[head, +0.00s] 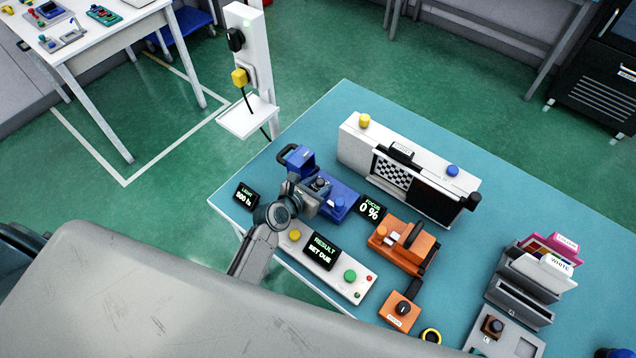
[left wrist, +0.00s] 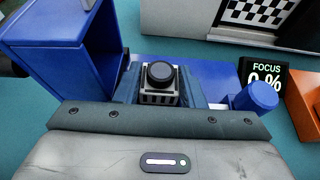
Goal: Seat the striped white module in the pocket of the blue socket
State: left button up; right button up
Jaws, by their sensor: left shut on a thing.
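The striped white module (left wrist: 160,97) shows in the left wrist view as a small pale block with dark stripes and a round black top. My left gripper (head: 316,190) is shut on it; a finger stands on each side of it in the left wrist view (left wrist: 160,88). The blue socket (head: 341,206) lies under and around the gripper, with a raised blue housing (left wrist: 68,42) at its left and a round blue knob (left wrist: 257,97) at its right. The pocket is hidden by the gripper and module, so I cannot tell how deep the module sits. My right gripper is out of view.
A white unit with a checkered panel (head: 392,168) stands behind the socket. A focus display (head: 371,207) reads 0 %. An orange device (head: 404,247) is to the right. A button panel with a result display (head: 321,249) is in front. Grey racks (head: 527,280) stand further right.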

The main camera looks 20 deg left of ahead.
pick_arm(q)
jog(key=shift+f, duration=0.15)
jog(key=o, duration=0.9)
jog(key=shift+o, duration=0.8)
jog(key=shift+d, duration=0.15)
jog(key=shift+s, duration=0.1)
jog(key=shift+s+a, duration=0.25)
jog(key=shift+s, duration=0.05)
jog(key=b+v, duration=0.1)
jog(key=v, duration=0.8)
jog(key=shift+s, duration=0.1)
jog(key=shift+s+r, duration=0.35)
jog(key=shift+a, duration=0.1)
